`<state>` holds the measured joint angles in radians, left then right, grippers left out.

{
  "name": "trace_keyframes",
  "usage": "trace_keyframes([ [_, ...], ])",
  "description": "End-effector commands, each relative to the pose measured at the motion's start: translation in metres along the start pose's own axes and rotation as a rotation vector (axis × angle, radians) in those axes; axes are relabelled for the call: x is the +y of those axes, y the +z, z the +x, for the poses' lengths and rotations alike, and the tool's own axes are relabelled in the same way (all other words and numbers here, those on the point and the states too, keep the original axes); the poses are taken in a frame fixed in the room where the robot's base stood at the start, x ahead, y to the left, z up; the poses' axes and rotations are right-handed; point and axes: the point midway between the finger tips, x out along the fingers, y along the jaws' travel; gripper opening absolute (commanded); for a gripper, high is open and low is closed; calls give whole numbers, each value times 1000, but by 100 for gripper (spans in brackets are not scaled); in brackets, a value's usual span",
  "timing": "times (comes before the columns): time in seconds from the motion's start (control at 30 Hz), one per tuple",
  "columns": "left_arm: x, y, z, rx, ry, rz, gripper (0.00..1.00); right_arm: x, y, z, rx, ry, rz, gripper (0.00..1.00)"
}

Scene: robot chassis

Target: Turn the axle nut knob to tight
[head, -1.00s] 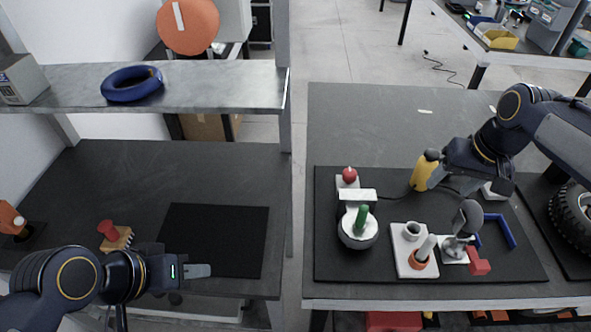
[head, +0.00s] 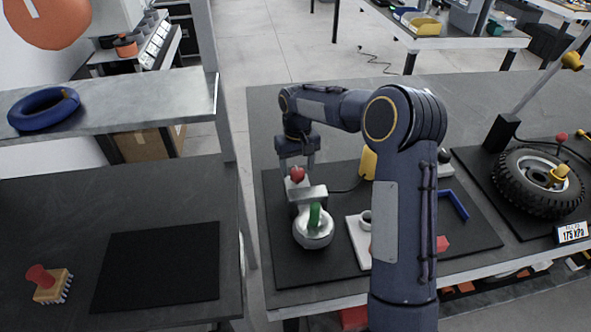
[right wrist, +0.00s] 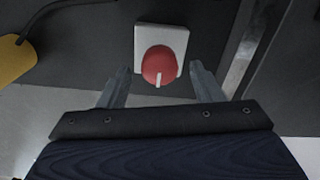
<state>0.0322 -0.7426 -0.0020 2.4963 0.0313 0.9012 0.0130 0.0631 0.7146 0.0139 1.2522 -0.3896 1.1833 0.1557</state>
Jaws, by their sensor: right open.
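A red round knob (head: 297,174) sits on a small white square base at the back left of the dark mat (head: 285,268), behind the metal hub (head: 313,232) with its green handle. In the right wrist view the knob (right wrist: 158,63) shows a white pointer mark toward the bottom of the picture. My right gripper (head: 297,163) is open over the knob, with one finger on each side. In the right wrist view gaps show between both fingers and the knob. My left gripper is out of view.
My right arm hides part of the mat, including most of a white tray (head: 357,240). A yellow object (head: 368,163) stands behind it. A wheel with a black tyre (head: 520,192) lies at the right. The left bench holds a brush (head: 48,284).

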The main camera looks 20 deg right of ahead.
Motion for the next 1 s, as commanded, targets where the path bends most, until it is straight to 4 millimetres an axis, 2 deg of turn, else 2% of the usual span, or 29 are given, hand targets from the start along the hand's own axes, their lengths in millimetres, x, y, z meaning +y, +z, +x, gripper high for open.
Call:
trace_keyframes([
  [0.17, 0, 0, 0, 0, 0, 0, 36, 0, 0, 16, -1, 0, 0, 59],
  [0.47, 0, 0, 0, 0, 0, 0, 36, 0, 0, 18, 1, 0, 0, 59],
  [0.8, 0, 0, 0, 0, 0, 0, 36, 0, 0, 18, 1, 0, 0, 15],
  [1.0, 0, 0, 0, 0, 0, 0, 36, 0, 0, 18, 1, 1, 13, 15],
])
